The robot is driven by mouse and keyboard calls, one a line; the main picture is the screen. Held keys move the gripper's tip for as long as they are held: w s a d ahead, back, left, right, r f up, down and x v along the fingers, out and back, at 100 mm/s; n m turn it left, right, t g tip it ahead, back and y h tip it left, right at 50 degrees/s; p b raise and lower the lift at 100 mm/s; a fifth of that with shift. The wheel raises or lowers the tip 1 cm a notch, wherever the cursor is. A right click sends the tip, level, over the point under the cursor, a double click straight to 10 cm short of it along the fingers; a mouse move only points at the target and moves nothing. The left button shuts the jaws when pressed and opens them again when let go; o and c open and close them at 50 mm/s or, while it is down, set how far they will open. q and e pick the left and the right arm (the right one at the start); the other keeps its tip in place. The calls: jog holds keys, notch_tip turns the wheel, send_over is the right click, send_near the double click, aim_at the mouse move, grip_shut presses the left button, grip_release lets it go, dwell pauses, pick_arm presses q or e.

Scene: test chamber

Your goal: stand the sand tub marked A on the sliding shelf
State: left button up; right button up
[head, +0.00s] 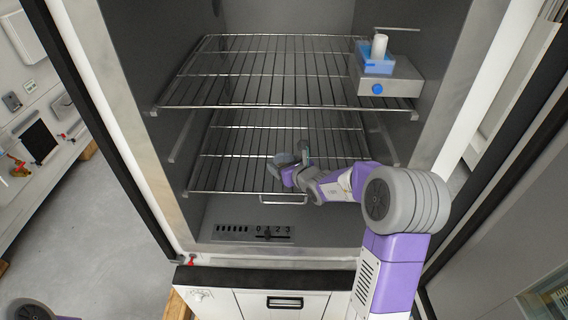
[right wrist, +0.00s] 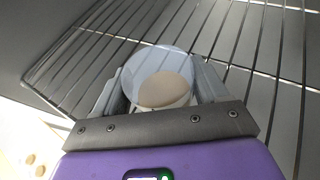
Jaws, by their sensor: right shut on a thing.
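My right gripper (head: 294,160) reaches into the chamber, over the lower wire shelf (head: 235,170), which has a handle (head: 284,202) at its front. In the right wrist view the gripper (right wrist: 162,88) is shut on a clear round tub (right wrist: 148,62) with pale sand in it, one finger on each side. No letter A shows on the tub. Wire bars show beyond it; I cannot tell whether it touches them. In the head view the tub is mostly hidden by the gripper. My left gripper is not in view.
The upper wire shelf (head: 270,90) spans above my right forearm. It carries a grey box (head: 397,84) with a blue knob, and a blue holder (head: 377,58) with a white cylinder. The lower shelf's left part is bare. Chamber walls stand close on both sides.

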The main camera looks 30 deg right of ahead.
jog(key=shift+r, duration=0.1)
jog(key=o, duration=1.1)
jog(key=shift+f, duration=0.2)
jog(key=shift+r, duration=0.15)
jog(key=shift+s+r, duration=0.15)
jog(key=shift+s, duration=0.05)
jog(key=v, duration=1.1)
jog(key=shift+s+r, duration=0.1)
jog(key=shift+s, duration=0.2)
